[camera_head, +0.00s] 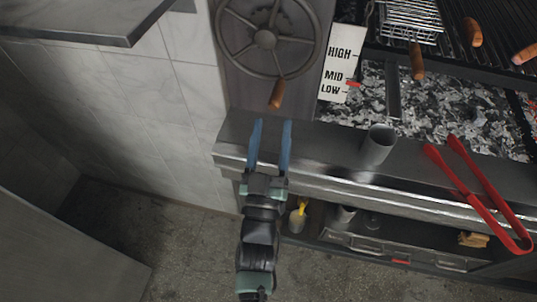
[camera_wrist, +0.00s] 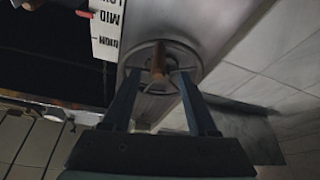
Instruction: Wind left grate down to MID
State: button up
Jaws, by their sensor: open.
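The grey hand wheel (camera_head: 265,40) is on the dark panel left of the grill. Its wooden crank handle (camera_head: 277,95) is at the bottom of the rim. My gripper (camera_head: 272,124) is open and empty, with two blue fingers pointing at the handle from just below. In the wrist view the handle (camera_wrist: 158,62) appears between the fingers, apparently beyond the tips. The white scale plate (camera_head: 341,64) reads HIGH, MID, LOW. A red marker (camera_head: 353,84) shows at its right edge, around between MID and LOW. The dark grate (camera_head: 495,22) is at the upper right.
A steel ledge (camera_head: 235,135) runs below the wheel, under my fingers. A grey cup (camera_head: 378,145) and red tongs (camera_head: 480,195) are on it to the right. A wire basket (camera_head: 410,22) and sausages (camera_head: 472,32) are over the coals (camera_head: 440,105). A counter (camera_head: 80,22) juts out upper left.

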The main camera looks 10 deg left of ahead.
jog(key=v, duration=0.5)
dwell(0.9)
